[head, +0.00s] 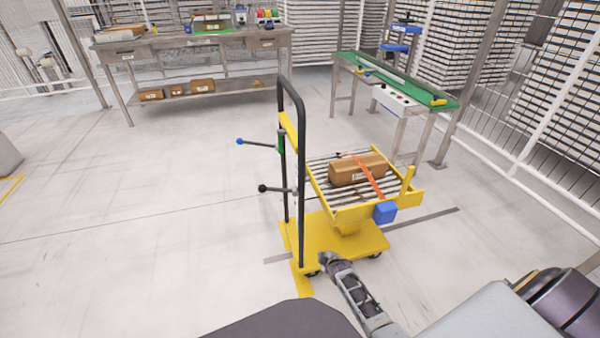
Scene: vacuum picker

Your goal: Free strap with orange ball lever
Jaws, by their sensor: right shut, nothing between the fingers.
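A yellow cart (335,232) with a black push handle stands in the middle of the head view. On its roller top lies a brown cardboard box (345,175) with an orange strap (370,178) across it. Two levers stick out left of the handle post: one with a blue ball (239,141), one with a black ball (262,188). I see no orange ball on a lever. My right gripper (326,260) is shut and empty, in front of the cart's lower deck in the picture. I cannot tell whether it touches the cart. My left gripper is not in view.
A blue block (384,212) sits at the cart's front corner, near a yellow upright post (407,180). A steel workbench (195,42) stands behind left, a green-topped conveyor table (395,75) behind right. Floor left of the cart is clear.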

